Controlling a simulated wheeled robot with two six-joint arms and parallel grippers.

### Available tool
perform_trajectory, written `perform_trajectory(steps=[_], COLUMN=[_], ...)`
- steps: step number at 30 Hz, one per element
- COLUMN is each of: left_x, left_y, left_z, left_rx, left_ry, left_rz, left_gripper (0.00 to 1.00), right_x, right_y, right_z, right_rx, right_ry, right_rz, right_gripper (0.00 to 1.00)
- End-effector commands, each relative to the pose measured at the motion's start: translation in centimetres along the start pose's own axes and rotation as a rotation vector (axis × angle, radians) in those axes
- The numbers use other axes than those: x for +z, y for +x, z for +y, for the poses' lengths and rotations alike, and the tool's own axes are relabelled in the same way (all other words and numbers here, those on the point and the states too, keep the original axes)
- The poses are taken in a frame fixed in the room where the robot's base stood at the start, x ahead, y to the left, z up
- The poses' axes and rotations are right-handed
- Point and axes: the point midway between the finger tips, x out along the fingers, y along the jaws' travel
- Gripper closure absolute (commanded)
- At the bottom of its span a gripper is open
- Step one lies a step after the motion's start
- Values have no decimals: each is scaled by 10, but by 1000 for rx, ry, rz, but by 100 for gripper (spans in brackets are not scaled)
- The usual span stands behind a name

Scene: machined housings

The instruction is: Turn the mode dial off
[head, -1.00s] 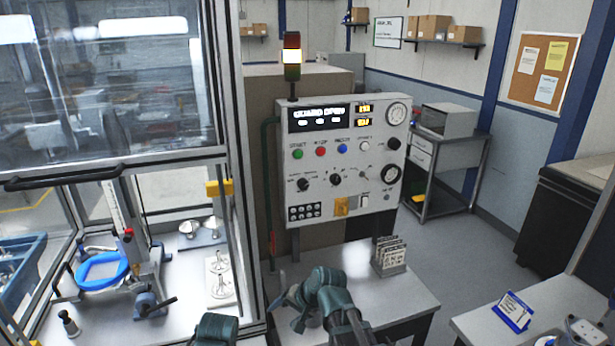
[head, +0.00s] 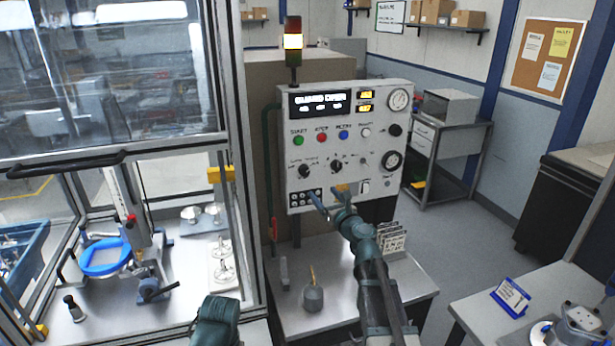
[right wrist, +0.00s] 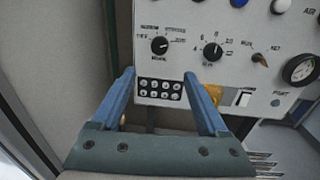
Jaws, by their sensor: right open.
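The control panel (head: 350,112) stands upright behind the small table. Two black rotary dials sit side by side on it: a left dial (head: 304,171), which I take for the mode dial, and a middle dial (head: 336,167). In the right wrist view the left dial (right wrist: 159,45) and middle dial (right wrist: 212,52) have white pointer marks; their lettering is too small to read surely. My right gripper (head: 329,198) is open and empty, fingers towards the panel's lower part. In its wrist view the gripper (right wrist: 160,75) has its fingertips below the left dial, apart from it. My left gripper is out of view.
A block of small round buttons (right wrist: 160,89) and a yellow plate (right wrist: 211,94) lie low on the panel. Green, red and blue buttons sit above the dials. A grey pot (head: 313,298) and a card rack (head: 392,238) stand on the table. The glazed enclosure is left.

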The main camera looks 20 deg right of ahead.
Motion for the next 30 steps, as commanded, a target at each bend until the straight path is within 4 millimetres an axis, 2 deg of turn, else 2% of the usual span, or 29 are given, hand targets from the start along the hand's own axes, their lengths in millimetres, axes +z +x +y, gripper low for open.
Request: perform_trajectory(steps=[8, 22, 25, 30], left_x=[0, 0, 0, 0], left_y=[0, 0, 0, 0], left_z=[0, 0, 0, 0], left_rx=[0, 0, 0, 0], left_ry=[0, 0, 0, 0], left_rz=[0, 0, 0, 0], left_gripper=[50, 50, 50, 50], right_x=[0, 0, 0, 0], right_y=[28, 119, 131, 137], right_z=[0, 0, 0, 1], right_rx=[2, 3, 2, 2], right_ry=[-3, -5, -5, -5], right_rz=[1, 1, 1, 1], right_gripper=[23, 23, 23, 23])
